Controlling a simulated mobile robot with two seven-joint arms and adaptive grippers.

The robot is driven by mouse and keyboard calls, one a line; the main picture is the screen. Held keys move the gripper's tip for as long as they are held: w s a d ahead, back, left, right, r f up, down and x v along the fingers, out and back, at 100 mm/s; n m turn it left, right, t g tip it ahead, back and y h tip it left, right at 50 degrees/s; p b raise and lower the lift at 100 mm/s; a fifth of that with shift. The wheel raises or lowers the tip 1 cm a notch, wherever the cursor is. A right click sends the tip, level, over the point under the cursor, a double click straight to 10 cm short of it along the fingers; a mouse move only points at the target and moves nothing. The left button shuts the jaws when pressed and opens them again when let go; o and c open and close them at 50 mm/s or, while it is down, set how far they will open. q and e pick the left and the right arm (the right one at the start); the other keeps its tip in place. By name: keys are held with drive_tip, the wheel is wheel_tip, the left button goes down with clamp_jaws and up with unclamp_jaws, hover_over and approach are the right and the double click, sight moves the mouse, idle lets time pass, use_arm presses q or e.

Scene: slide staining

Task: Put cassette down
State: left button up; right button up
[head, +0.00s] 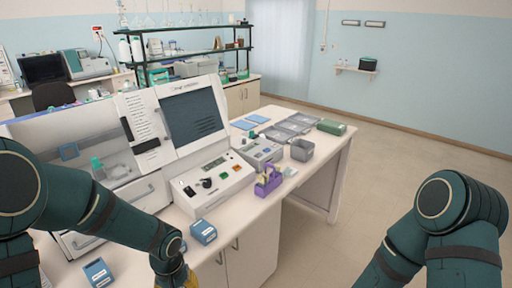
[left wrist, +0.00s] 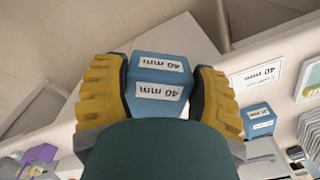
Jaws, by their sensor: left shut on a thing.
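A blue cassette box (left wrist: 160,85) with white "40 mm" labels sits between the two yellow fingers of my left gripper (left wrist: 158,92), which is shut on it. In the head view only a bit of yellow on the left gripper (head: 190,281) shows at the bottom edge, and the held box is hidden or out of frame. Another blue box (head: 203,232) stands on the front edge of the bench, and a further one (head: 98,274) stands at the lower left. A second blue labelled box (left wrist: 258,120) shows right of the gripper in the left wrist view. My right gripper is out of view.
A large white machine with a dark screen (head: 193,117) fills the bench's left side. A purple holder (head: 268,181), a grey device (head: 261,151) and a grey bin (head: 302,149) stand further right. Blue and grey trays lie behind. Some white bench top (head: 235,211) is bare near the front edge.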

use_arm(q)
drive_tip(key=d+f+m, duration=0.1)
drive_tip(key=d+m, duration=0.1)
drive_tip(key=m, duration=0.1)
drive_tip(key=shift+s+d+f, duration=0.1)
drive_tip(key=shift+d+f, duration=0.15)
drive_tip(key=shift+f, duration=0.1)
wheel_tip(320, 180, down, 9)
drive_tip(key=b, duration=0.9)
drive_tip(key=shift+a, duration=0.2)
